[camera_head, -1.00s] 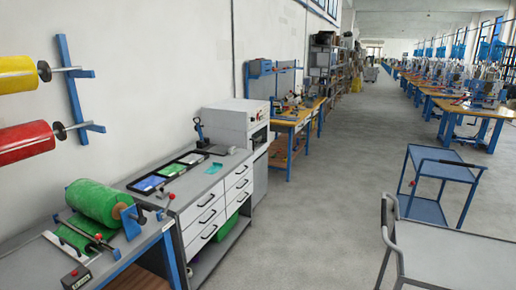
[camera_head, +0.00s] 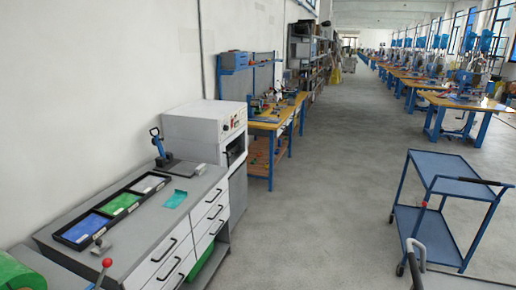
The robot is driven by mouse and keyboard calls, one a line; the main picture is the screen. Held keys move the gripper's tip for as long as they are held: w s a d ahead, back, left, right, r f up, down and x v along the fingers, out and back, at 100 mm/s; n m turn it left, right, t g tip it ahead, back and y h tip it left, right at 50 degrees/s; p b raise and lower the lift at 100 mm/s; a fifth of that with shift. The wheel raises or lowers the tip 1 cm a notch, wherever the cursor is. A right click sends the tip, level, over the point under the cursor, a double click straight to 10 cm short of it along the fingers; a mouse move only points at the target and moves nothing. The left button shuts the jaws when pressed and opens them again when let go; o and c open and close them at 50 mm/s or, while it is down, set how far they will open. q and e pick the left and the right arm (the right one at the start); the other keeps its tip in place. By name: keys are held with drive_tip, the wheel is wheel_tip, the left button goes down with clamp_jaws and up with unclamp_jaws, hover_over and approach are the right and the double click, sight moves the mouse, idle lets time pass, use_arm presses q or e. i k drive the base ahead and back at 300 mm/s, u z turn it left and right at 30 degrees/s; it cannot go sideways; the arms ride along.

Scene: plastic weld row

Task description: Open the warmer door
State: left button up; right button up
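A white box-shaped cabinet (camera_head: 205,130) stands against the left wall, just past the grey-topped drawer bench. It looks like the warmer. Its front faces right and carries a control panel with small knobs (camera_head: 234,121) at the top. A dark opening or window (camera_head: 235,150) shows below the panel, seen at a steep angle. I cannot tell how its door stands. Neither of my grippers is in view.
The drawer bench (camera_head: 130,245) holds a black tray of coloured sheets (camera_head: 118,205), a teal sheet (camera_head: 175,199) and a blue-handled tool (camera_head: 158,145). A blue cart (camera_head: 455,187) stands at the right. The grey floor (camera_head: 320,190) between is clear.

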sight(221, 148)
drive_tip(key=z, duration=0.05)
drive_tip(key=i, duration=4.15)
drive_tip(key=u, duration=0.2)
